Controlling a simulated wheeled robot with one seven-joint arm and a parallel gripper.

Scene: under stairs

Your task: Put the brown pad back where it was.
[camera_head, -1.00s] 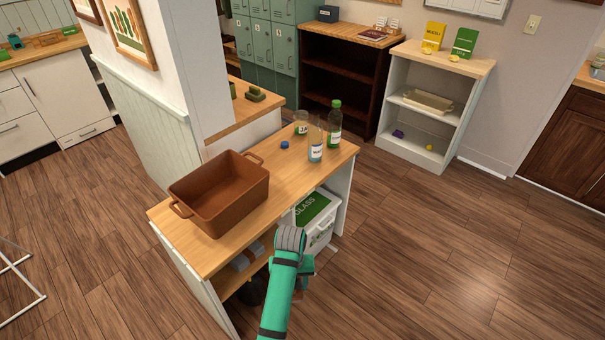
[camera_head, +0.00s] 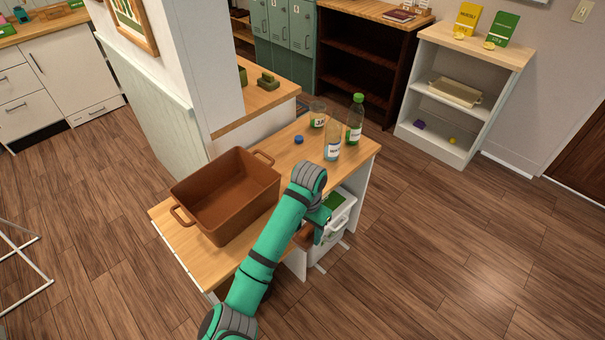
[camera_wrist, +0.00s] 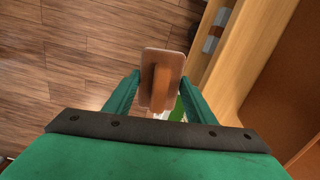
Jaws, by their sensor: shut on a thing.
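My gripper (camera_wrist: 160,88) is shut on the brown pad (camera_wrist: 150,62), a flat rounded block with a raised grip along its middle. In the wrist view the green fingers stand on either side of it, with floor and the side of the wooden bench beyond. In the head view the pad (camera_head: 304,237) shows partly beside my gripper (camera_head: 318,232), in front of the bench's long side and near the white glass bin. My arm hides part of the bench and bin there.
The wooden bench top (camera_head: 215,262) carries a large brown crate (camera_head: 225,195), a blue cap (camera_head: 298,139), a jar (camera_head: 317,115), a clear bottle (camera_head: 332,142) and a green bottle (camera_head: 354,120). The white bin (camera_head: 340,212) stands under it. Floor at right is clear.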

